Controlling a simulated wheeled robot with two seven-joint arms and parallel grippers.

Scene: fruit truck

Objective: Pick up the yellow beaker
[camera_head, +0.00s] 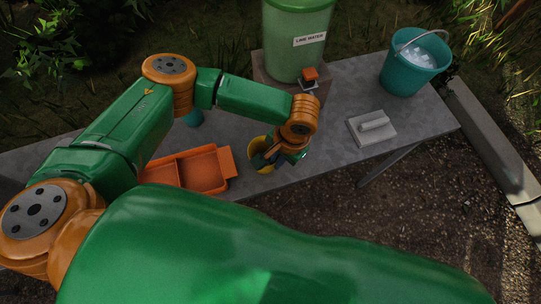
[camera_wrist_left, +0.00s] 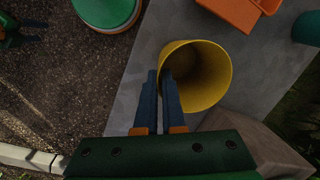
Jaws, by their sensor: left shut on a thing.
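The yellow beaker (camera_head: 255,146) is near the front edge of the grey table in the head view, partly hidden by my left gripper (camera_head: 277,157). In the left wrist view, the beaker (camera_wrist_left: 212,85) is open-mouthed and looks empty. The left gripper's fingers (camera_wrist_left: 161,80) are close together at its left rim and shut on its wall. I cannot tell whether its base touches the table. A small dark gripper-like shape, perhaps my right gripper (camera_wrist_left: 30,32), is at the upper left of the wrist view, too small to read.
An orange divided tray (camera_head: 205,170) lies left of the beaker on the table (camera_head: 345,85). A green lime water tank (camera_head: 290,45) stands behind on a block. A teal object (camera_head: 193,118) is behind the tray.

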